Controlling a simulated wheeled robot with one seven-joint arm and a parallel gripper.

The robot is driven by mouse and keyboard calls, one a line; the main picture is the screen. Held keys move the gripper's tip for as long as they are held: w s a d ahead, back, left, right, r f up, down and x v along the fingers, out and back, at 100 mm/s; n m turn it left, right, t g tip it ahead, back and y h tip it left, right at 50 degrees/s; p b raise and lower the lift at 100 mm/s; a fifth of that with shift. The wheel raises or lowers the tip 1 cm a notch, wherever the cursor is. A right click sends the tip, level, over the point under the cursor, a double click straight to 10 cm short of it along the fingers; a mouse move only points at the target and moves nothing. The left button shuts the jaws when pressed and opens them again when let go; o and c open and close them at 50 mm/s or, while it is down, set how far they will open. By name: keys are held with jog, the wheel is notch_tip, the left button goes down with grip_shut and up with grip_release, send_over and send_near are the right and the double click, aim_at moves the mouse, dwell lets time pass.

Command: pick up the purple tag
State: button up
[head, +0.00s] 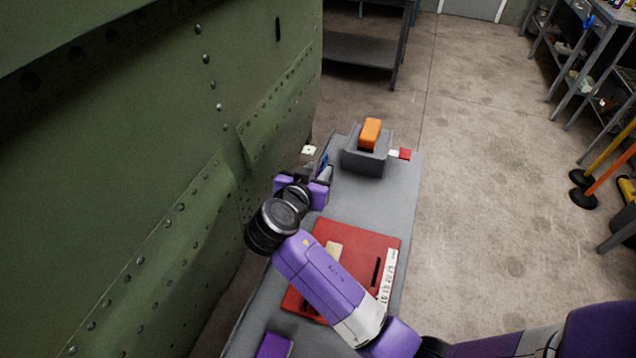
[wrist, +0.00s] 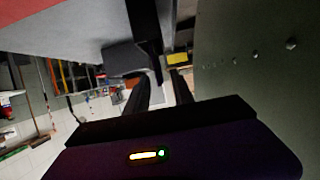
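I cannot pick out a purple tag with certainty. In the head view, a flat purple piece (head: 274,346) shows at the bottom edge, at the near left end of the grey bench (head: 395,200); it is cut off by the frame. My gripper (head: 324,170) is over the bench's left side, close to the green fuselage skin (head: 120,200). A small blue patch shows at its fingers, too small to identify. In the wrist view my two dark fingers (wrist: 165,90) are apart, with no object clearly between them.
A grey block (head: 366,160) with an orange top (head: 370,132) stands at the bench's far end. A red panel (head: 330,250) lies under my arm. Open floor is to the right.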

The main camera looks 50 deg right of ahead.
jog(key=shift+w+d+f, duration=0.1)
jog(key=shift+d+f, duration=0.05)
jog(key=shift+d, duration=0.15)
jog(key=shift+c, duration=0.4)
grip_shut()
dwell(0.9)
